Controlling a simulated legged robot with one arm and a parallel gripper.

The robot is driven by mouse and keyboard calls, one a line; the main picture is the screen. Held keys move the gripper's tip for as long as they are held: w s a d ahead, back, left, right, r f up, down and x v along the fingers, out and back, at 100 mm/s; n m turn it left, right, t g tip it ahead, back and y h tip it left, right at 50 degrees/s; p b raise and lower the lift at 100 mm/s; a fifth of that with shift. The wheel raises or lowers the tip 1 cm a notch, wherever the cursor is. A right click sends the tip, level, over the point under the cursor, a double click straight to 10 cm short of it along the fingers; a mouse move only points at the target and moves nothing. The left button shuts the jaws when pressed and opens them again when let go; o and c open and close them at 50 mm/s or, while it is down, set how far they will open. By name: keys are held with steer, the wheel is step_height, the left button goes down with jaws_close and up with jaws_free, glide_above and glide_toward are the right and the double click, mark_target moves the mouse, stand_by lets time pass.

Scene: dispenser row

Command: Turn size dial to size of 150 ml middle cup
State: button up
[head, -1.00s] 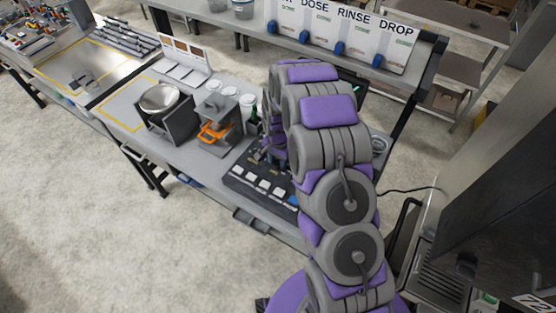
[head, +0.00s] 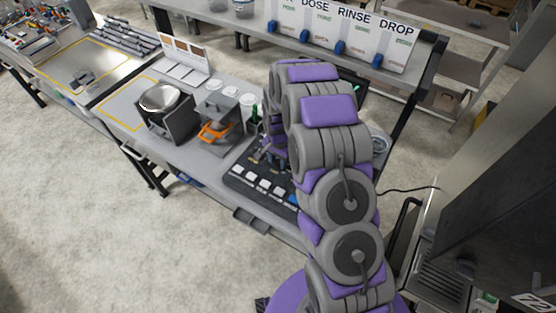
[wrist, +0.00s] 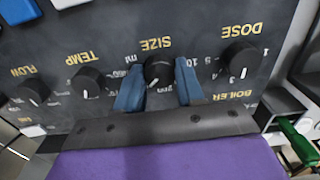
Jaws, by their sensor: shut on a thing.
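The size dial (wrist: 158,70) is a black knob under the yellow word SIZE on a dark panel in the wrist view. My gripper (wrist: 159,86) has its blue fingers on both sides of this knob and is shut on it. A white pointer mark shows at the knob's lower left side. Number marks surround the dial, but the fingers hide part of them and I cannot read the setting for sure. In the head view the panel (head: 232,180) lies on the bench, and my arm hides the dial.
The dose dial (wrist: 243,56) is close on the right, and the temp dial (wrist: 89,82) and flow dial (wrist: 34,93) are on the left. White cups (head: 248,100) and an orange-handled machine (head: 215,132) stand left of my arm in the head view.

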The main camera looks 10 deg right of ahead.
mark_target(278, 162)
steer(key=shift+w+r, duration=0.1)
steer(key=shift+w, duration=0.15)
stand_by(0.7)
steer(key=o, duration=1)
steer(key=shift+s, duration=0.1)
steer(key=shift+o, duration=0.2)
step_height(278, 162, up, 17)
steer(key=shift+r, duration=0.1)
